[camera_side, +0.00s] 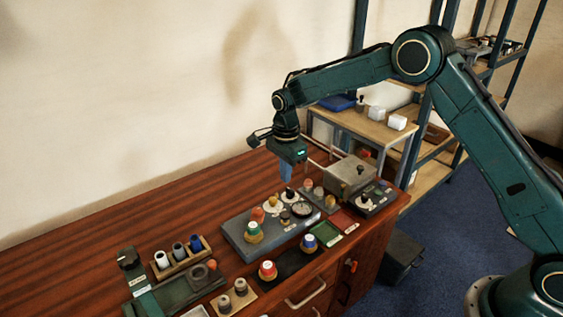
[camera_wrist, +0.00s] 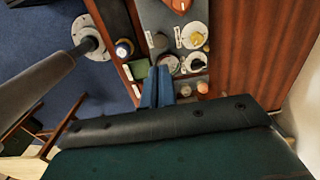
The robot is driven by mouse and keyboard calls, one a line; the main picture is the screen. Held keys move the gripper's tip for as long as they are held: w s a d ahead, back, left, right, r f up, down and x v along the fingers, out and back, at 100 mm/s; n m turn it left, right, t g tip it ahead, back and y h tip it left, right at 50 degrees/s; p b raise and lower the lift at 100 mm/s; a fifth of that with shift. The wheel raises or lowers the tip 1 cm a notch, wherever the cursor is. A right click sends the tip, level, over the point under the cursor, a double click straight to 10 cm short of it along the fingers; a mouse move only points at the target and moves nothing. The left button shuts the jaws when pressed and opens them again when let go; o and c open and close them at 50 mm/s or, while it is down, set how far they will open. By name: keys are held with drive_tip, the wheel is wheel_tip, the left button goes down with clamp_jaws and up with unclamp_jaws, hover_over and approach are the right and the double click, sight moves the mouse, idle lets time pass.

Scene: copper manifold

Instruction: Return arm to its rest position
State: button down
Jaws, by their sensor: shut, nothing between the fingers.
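My gripper (camera_side: 286,175) points down above the far part of the grey fixture plate (camera_side: 240,238) in the side view. Its blue fingers are together and hold nothing. In the wrist view my gripper (camera_wrist: 158,76) also shows its two blue fingers side by side, over the row of round fittings. The fingertips look close above a dark-topped fitting (camera_side: 290,194) in the side view, but I cannot tell the exact gap. My arm is stretched out over the wooden bench (camera_side: 120,222) from its base at the lower right.
A grey metal box (camera_side: 349,174) stands right of my gripper. Fittings with coloured tops, green (camera_side: 331,234) and red (camera_side: 343,219) trays, a rack of cylinders (camera_side: 182,257) and a green device (camera_side: 135,275) crowd the bench front. Shelving (camera_side: 370,125) stands behind. The bench's back left is clear.

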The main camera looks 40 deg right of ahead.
idle(0.3)
drive_tip(key=s+d+r+n+t, duration=0.15)
drive_tip(key=s+r+n, duration=0.25)
drive_tip(key=s+r, duration=0.5)
drive_tip(key=s+d+r+n+t, duration=0.1)
drive_tip(key=s+d+r+n, duration=0.4)
drive_tip(key=r, duration=0.6)
drive_tip(key=s+r+n+t, duration=0.1)
drive_tip(key=s+n+t, duration=0.2)
drive_tip(key=s+n, duration=0.6)
drive_tip(key=shift+s+r, duration=0.15)
drive_tip(key=shift+s, duration=7.45)
